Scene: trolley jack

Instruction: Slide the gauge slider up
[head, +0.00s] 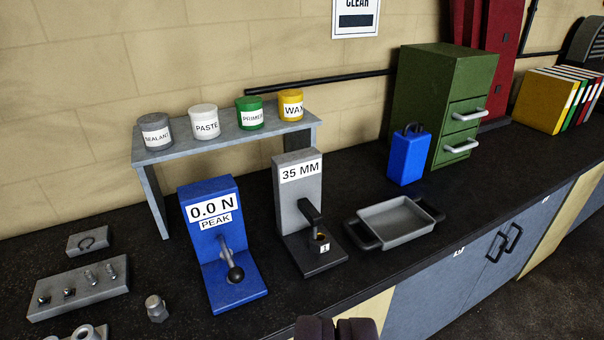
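The gauge is a grey upright plate on a dark base, labelled "35 MM" (299,172), standing on the black counter. Its slider (312,214) is a dark arm at the lower part of the plate, jutting forward above the base. A small dark cup-like piece with a tan top and a white tag (322,243) is at the arm's front end. My gripper (337,329) shows only as dark rounded tips at the bottom edge, in front of the gauge and apart from it. The rest of it is cut off, so its opening is unclear.
A blue "0.0 N PEAK" stand (212,255) with a ball-ended lever is left of the gauge. A grey tray (393,222) is right. A grey shelf (228,137) with several jars stands behind. A blue block (408,155) and green cabinet (445,105) are at right.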

